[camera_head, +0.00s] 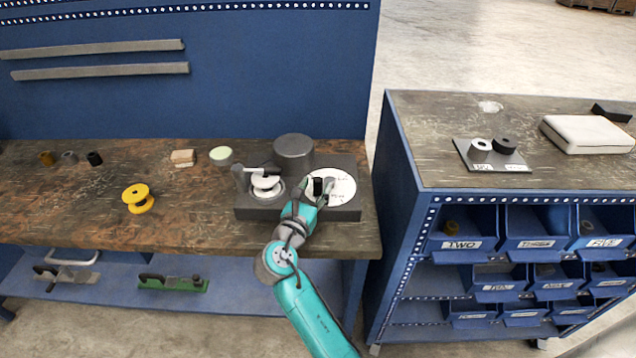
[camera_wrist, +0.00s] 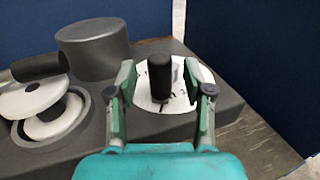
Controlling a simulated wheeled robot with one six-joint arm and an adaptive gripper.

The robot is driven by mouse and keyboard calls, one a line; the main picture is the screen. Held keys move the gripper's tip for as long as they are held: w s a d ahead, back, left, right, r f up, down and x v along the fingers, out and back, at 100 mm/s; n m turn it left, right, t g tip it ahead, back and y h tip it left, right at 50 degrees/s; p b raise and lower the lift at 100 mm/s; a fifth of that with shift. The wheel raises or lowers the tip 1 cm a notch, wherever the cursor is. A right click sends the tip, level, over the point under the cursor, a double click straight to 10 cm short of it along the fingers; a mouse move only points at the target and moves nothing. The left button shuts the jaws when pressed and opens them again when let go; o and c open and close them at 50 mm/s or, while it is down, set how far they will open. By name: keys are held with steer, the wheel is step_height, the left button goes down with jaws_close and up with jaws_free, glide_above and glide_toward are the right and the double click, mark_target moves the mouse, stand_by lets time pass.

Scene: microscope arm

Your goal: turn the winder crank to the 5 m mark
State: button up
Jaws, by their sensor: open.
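The winder is a dark grey block (camera_head: 345,212) at the right end of the wooden bench. On its right side is a white dial (camera_head: 342,183) with small marks, too small to read. A black upright crank knob (camera_wrist: 159,76) stands over the dial. My gripper (camera_wrist: 160,85) is open, with one green-padded finger on each side of the knob and visible gaps between them. In the head view my gripper (camera_head: 309,190) covers part of the dial. A white spool (camera_head: 266,184) sits in a round recess on the block's left side.
A dark grey cylinder (camera_head: 293,152) stands at the back of the block. A yellow spool (camera_head: 138,199), a pale green round piece (camera_head: 221,156) and a wooden block (camera_head: 183,158) lie left on the bench. A second cabinet (camera_head: 425,180) with blue bins stands right across a gap.

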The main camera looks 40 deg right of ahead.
steer(key=shift+x, duration=1.15)
jaws_close()
